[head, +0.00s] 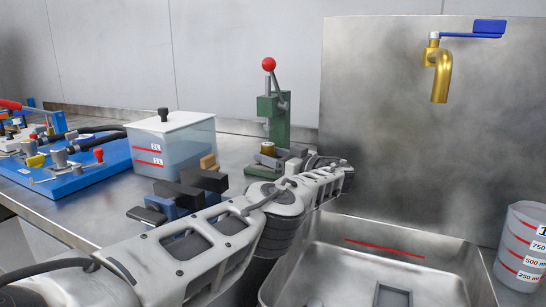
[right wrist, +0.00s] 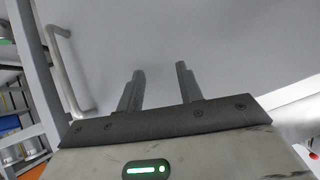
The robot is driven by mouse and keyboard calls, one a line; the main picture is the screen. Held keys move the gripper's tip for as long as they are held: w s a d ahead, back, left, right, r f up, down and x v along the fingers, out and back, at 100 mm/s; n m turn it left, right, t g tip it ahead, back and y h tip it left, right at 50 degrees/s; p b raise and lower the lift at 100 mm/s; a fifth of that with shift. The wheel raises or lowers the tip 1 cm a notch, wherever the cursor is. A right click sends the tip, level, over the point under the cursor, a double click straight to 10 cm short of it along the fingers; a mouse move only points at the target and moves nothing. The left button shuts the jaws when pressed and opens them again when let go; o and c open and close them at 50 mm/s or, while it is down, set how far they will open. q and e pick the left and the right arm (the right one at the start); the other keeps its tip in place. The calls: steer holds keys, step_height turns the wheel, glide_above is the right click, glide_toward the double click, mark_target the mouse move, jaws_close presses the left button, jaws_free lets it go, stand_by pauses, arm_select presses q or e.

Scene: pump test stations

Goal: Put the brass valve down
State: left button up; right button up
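I cannot pick out the brass valve for certain. A small brass-coloured round piece (head: 267,149) sits at the foot of the green press (head: 279,118) in the head view. My left arm reaches from the lower left across the bench to the sink's edge. My left gripper (head: 335,176) is at its far end, in front of the steel splash panel. Its fingertips are not clear, and anything between them is hidden. In the right wrist view my right gripper (right wrist: 159,70) has its two dark fingers apart with nothing between them, facing a plain grey surface.
A sink (head: 468,277) lies at the right, under a brass tap (head: 440,75) with a blue lever. A measuring jug (head: 521,250) stands at its right. A lidded clear tank (head: 190,145), dark blocks (head: 203,180) and a blue board (head: 75,175) with fittings occupy the bench.

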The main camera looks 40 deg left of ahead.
arm_select(q)
steer(key=shift+r, duration=0.2)
steer(key=shift+d+p, duration=0.3)
steer(key=shift+d, duration=0.1)
steer(key=w+d+b, duration=0.1)
steer(key=d+b, duration=0.1)
steer(key=d, duration=0.9)
steer(key=shift+f, duration=0.4)
arm_select(e)
steer(key=f, duration=0.3)
steer(key=shift+w+a+g, duration=0.2)
steer(key=shift+a+g, duration=0.2)
steer(key=shift+d, duration=0.1)
